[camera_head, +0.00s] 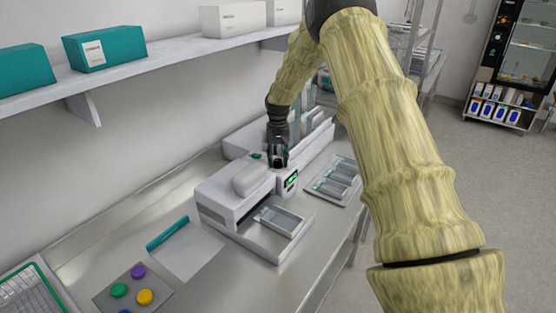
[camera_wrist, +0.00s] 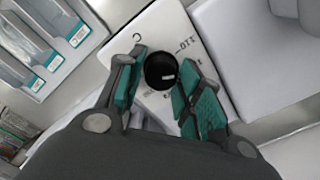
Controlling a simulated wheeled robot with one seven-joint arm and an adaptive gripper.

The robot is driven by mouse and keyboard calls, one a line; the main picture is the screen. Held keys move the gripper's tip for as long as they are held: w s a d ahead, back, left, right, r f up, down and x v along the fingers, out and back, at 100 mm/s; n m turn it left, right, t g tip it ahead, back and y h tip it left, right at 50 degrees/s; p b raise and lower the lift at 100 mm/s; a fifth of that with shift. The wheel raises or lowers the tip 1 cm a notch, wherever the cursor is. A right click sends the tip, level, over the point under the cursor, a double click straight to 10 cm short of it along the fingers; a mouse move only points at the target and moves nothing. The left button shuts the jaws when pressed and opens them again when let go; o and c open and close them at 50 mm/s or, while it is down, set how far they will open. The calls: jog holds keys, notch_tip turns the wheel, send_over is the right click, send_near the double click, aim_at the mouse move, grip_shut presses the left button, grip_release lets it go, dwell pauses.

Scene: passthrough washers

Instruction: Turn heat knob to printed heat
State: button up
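A round black heat knob (camera_wrist: 159,68) with a short white mark sits on a white panel (camera_wrist: 160,28) in the wrist view. The mark is on the knob's lower right side. A printed "110" and a "C" show on the panel near the knob; other print is partly covered and too small to read. My gripper (camera_wrist: 163,78) has its teal fingers on either side of the knob, apart, with small gaps visible; I cannot tell whether either finger touches it. In the head view, my gripper (camera_head: 279,160) points down at the white machine, hiding the knob.
A small green-lit display (camera_head: 291,179) is on the machine beside my gripper. A white sealing unit (camera_head: 236,190) stands in front, and a tray with clear packs (camera_head: 337,181) lies to the right. A wall shelf (camera_head: 180,55) with boxes runs above the steel counter.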

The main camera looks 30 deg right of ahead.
aim_at(279, 160)
jog(key=o, duration=0.3)
notch_tip(279, 160, up, 12)
jog(key=shift+f, duration=0.1)
dwell(0.6)
jog(key=shift+s, duration=0.1)
